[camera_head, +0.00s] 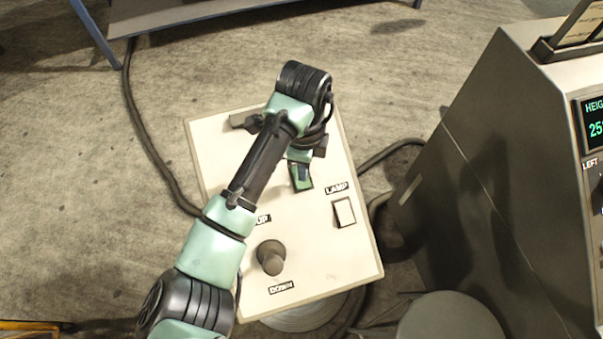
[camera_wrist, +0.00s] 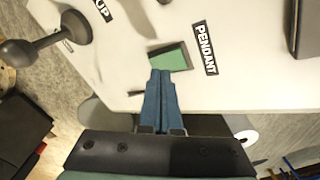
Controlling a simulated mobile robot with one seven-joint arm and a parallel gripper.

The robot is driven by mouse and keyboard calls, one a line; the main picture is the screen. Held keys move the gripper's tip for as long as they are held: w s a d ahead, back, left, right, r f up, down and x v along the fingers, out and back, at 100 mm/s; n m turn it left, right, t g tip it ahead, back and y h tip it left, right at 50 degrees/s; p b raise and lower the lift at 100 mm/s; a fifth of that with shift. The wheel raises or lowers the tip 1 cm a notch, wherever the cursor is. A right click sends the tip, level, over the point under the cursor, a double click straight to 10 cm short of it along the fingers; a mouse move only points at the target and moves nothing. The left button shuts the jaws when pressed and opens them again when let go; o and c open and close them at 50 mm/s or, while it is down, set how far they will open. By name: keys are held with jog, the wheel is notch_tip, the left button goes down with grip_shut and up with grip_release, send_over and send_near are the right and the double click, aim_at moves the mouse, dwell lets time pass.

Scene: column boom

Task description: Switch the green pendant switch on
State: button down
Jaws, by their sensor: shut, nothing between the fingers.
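The green pendant switch (camera_wrist: 174,60) is a small rocker in a dark frame on the pale panel, beside the PENDANT label (camera_wrist: 205,48) in the wrist view. In the head view the green switch (camera_head: 303,184) shows just below my wrist, partly covered. My gripper (camera_wrist: 161,72) has its blue fingers together, with nothing between them. The fingertips overlap the switch's near edge in the wrist view; I cannot tell whether they touch it. In the head view my gripper (camera_head: 303,172) is over the switch, and my arm hides the PENDANT label.
The panel (camera_head: 325,265) also bears a white LAMP switch (camera_head: 344,212) and a dark UP/DOWN knob (camera_head: 270,257). A dark lever (camera_head: 243,121) is at its upper left. A grey console (camera_head: 480,160) stands to the right. Cables (camera_head: 150,140) lie on the floor.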

jog(key=shift+s+f+b, duration=0.1)
jog(key=shift+f+b, duration=0.65)
jog(key=shift+f, duration=0.5)
dwell(0.3)
jog(key=shift+r, duration=0.15)
notch_tip(320, 180, up, 7)
jog(key=p, duration=0.6)
jog(key=shift+p, duration=0.4)
